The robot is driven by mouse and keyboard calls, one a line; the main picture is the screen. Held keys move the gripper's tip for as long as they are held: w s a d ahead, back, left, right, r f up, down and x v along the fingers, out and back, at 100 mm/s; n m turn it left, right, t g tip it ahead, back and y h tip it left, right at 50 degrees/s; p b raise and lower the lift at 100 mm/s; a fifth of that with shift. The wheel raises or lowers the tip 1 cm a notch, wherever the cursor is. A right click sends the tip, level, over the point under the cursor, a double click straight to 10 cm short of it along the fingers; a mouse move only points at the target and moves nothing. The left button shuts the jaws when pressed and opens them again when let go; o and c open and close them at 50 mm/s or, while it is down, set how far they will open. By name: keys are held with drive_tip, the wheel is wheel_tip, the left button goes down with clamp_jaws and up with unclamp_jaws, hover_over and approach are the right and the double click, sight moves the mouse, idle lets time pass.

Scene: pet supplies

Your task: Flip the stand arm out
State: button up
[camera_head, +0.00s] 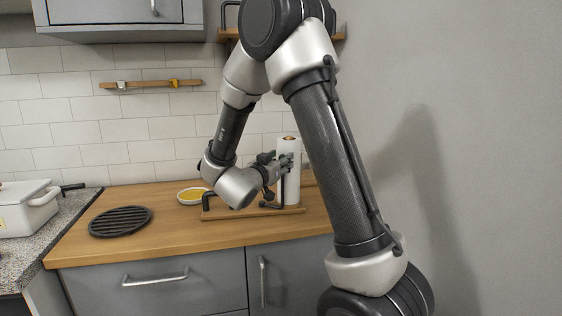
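A wooden stand (230,214) sits on the counter below my arm. A white paper roll (293,182) stands upright on its right part. A thin black rod (282,192) rises in front of the roll, and its lower end meets a dark piece near the base. A small bent black piece (206,199) shows at the stand's left end; I cannot tell which black piece is the stand arm. My gripper (284,163) is in front of the roll's upper half, near the rod's top. Its fingers are small and dark; whether they touch the rod or roll is unclear.
A white dish with yellow contents (192,194) is left of the stand. A round black grate (120,221) lies farther left, and a white lidded pot (30,210) is at the far left. The wooden counter (185,240) is clear in front.

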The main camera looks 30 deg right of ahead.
drive_tip(key=shift+w+d, duration=0.25)
drive_tip(key=shift+d, duration=0.15)
clamp_jaws()
